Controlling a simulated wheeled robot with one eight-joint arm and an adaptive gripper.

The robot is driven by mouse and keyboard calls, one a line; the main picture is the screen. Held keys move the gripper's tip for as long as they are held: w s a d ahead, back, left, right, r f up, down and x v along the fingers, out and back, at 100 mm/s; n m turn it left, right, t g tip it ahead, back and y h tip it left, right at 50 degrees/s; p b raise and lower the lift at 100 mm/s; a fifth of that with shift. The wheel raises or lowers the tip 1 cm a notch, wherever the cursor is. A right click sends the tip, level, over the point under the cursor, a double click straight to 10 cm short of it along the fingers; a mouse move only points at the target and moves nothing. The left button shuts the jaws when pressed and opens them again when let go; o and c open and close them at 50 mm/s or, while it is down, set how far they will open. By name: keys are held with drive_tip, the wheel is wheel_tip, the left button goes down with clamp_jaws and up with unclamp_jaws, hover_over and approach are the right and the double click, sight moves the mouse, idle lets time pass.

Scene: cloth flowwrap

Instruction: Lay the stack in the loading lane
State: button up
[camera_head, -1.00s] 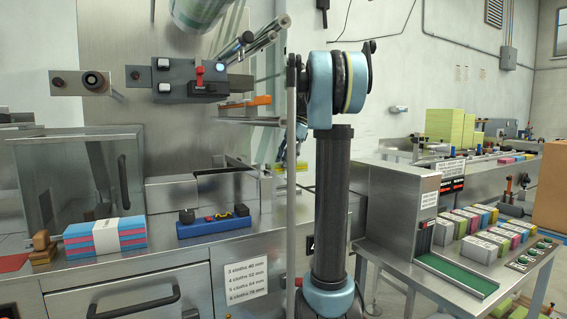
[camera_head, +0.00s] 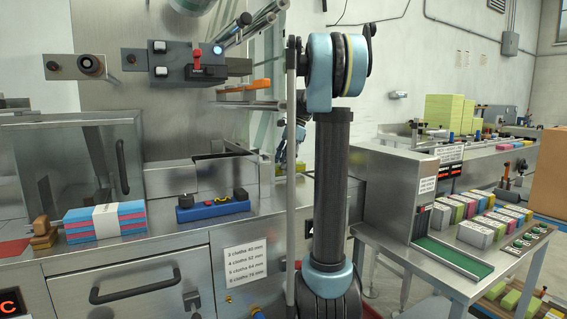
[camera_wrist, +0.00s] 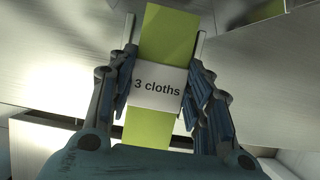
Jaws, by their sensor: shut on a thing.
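In the wrist view, a lime-green cloth stack (camera_wrist: 168,38) with a white band reading "3 cloths" lies between the two fingers of my gripper (camera_wrist: 163,76). The fingers are shut on its sides at the band. Metal surfaces show around and below the stack; whether it touches any of them I cannot tell. In the head view my arm's upper links stand in the middle, and the held stack cannot be made out. Which part is the loading lane I cannot tell for sure; smooth metal faces lie on both sides of the stack in the wrist view.
A pink-and-blue banded stack (camera_head: 104,221) and a blue block with knobs (camera_head: 213,207) lie on the steel counter at left. At right, a steel table holds a green strip (camera_head: 455,257) and several coloured packs (camera_head: 482,232). A card (camera_head: 245,263) lists cloth counts and millimetres.

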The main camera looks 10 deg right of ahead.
drive_tip(key=shift+f, duration=0.5)
idle(0.5)
drive_tip(key=o, duration=1)
drive_tip(key=shift+o, duration=0.2)
